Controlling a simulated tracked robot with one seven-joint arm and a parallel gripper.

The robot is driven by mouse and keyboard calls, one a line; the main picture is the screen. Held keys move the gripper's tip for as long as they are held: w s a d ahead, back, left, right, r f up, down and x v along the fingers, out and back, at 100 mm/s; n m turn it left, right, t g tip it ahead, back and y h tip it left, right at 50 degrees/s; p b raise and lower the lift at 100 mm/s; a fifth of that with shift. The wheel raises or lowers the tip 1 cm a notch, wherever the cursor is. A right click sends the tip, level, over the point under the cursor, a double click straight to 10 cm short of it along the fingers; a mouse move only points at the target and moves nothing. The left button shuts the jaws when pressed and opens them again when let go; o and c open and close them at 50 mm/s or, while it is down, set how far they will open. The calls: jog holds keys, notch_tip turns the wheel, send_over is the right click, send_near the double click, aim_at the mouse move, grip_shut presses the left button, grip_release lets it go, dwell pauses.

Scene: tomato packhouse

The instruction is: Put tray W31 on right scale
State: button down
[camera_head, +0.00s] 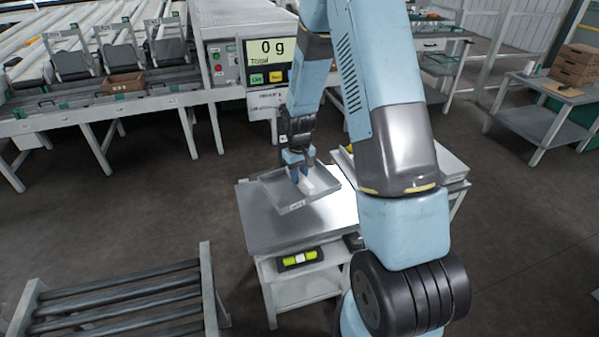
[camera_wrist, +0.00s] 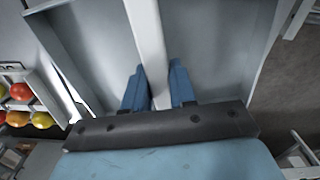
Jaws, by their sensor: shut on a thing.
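A shallow grey metal tray (camera_head: 270,187) hangs slightly tilted above a scale plate (camera_head: 262,228). A small label on its near rim is too small to read. My gripper (camera_head: 300,172) is shut on the tray's pale central bar, and in the wrist view the blue fingers (camera_wrist: 158,88) flank that bar (camera_wrist: 146,35). The tray (camera_wrist: 85,50) looks empty there. I cannot tell whether the tray touches the plate. The plate's stand has a small lit yellow-green display (camera_head: 299,258). A second pale flat-topped stand (camera_head: 453,165) is partly hidden behind my arm.
A machine screen (camera_head: 270,60) reads 0 g Total. A conveyor bench (camera_head: 95,108) runs along the back left, and a roller rack (camera_head: 120,300) stands at front left. Red and yellow tomatoes (camera_wrist: 20,92) show at the wrist view's left. Boxes (camera_head: 578,62) sit on a table far right.

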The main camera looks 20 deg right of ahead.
aim_at(299, 189)
jog(key=shift+f, duration=3.25)
jog(key=shift+f, duration=0.2)
jog(key=c, duration=0.8)
grip_release()
jog(key=shift+c, duration=0.2)
jog(key=c, duration=0.3)
jog(key=shift+r, duration=3.5)
